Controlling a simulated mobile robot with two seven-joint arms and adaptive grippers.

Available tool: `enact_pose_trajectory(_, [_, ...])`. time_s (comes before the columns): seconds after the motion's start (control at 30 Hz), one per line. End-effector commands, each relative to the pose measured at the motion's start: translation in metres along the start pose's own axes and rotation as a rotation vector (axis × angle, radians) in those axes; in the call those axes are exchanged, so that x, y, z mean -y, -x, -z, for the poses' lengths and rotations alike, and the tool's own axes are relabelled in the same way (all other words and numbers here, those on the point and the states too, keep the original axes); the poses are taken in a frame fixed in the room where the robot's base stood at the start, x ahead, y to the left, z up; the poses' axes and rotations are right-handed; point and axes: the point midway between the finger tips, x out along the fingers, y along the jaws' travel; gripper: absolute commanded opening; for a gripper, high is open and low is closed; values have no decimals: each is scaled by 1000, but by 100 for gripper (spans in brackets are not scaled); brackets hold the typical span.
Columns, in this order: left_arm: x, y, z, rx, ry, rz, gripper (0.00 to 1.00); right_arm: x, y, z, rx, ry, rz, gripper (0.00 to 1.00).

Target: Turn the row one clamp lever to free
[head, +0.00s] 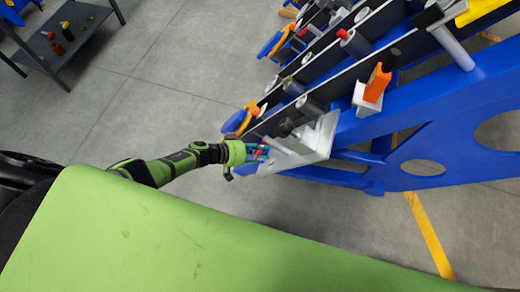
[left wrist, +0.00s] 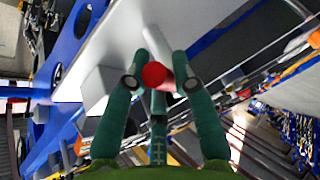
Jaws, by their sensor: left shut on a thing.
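My left gripper (head: 262,153) reaches from the left to the near end of the blue chassis and meets a pale plate (head: 322,138) there. In the left wrist view my left gripper (left wrist: 157,80) has its green fingers closed around a lever with a round red end (left wrist: 154,74). Which row this lever belongs to is not marked. My right gripper is not in view.
The blue chassis frame (head: 450,115) fills the right side, with dark rails, grey rollers and an orange part (head: 377,83) on a white block. Another red-tipped part (head: 343,34) sits higher up. A dark cart (head: 62,40) stands at top left. Grey floor is clear between.

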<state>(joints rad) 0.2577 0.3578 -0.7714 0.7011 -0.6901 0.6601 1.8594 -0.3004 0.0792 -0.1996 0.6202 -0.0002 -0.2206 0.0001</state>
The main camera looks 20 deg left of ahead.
Motion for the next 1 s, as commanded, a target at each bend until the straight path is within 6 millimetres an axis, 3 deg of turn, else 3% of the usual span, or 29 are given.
enact_pose_trajectory(0.27, [1, 0, -1, 1, 2, 2, 0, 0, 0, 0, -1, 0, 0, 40])
enact_pose_trajectory(0.3, [1, 0, -1, 1, 2, 2, 29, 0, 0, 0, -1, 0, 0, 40])
enact_pose_trajectory(0.37, [1, 0, -1, 1, 2, 2, 51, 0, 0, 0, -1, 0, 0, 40])
enact_pose_trajectory(0.77, [0, 2, 0, 0, 0, 0, 51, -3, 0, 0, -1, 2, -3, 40])
enact_pose_trajectory(1.0, [2, 26, 0, 0, -2, 2, 51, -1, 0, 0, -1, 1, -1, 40])
